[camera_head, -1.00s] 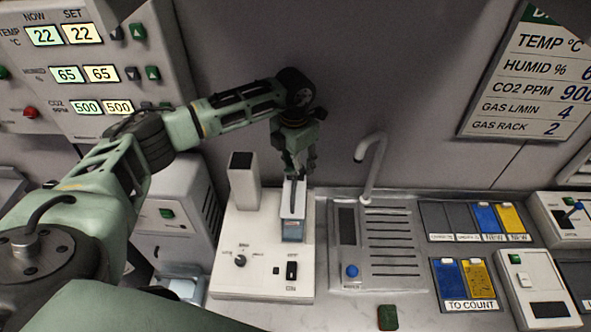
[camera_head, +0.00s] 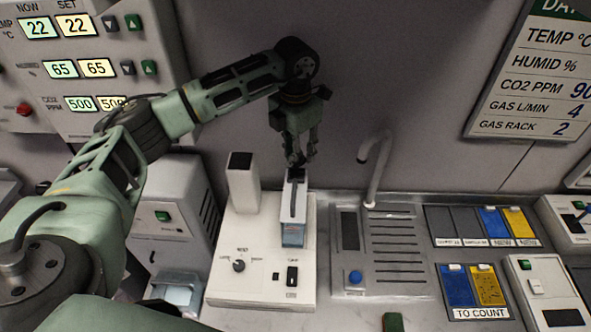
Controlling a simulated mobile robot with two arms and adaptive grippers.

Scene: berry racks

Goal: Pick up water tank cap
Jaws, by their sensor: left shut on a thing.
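The water tank (camera_head: 294,237) stands upright on the white device at the center, with blue water in its lower part. A dark strip runs down its face. The small dark water tank cap (camera_head: 297,174) is at the tank's top, directly under my left gripper (camera_head: 299,161). My left gripper points down and is shut on the cap; its fingers partly hide it. I cannot tell whether the cap is still seated on the tank or just clear of it. My right gripper is not in view.
The white device (camera_head: 232,281) has a square column (camera_head: 243,182) left of the tank. A sink with a curved faucet (camera_head: 377,166) is on the right. Beyond it are blue and yellow card holders (camera_head: 457,284). A control panel is at upper left and the wall is close behind.

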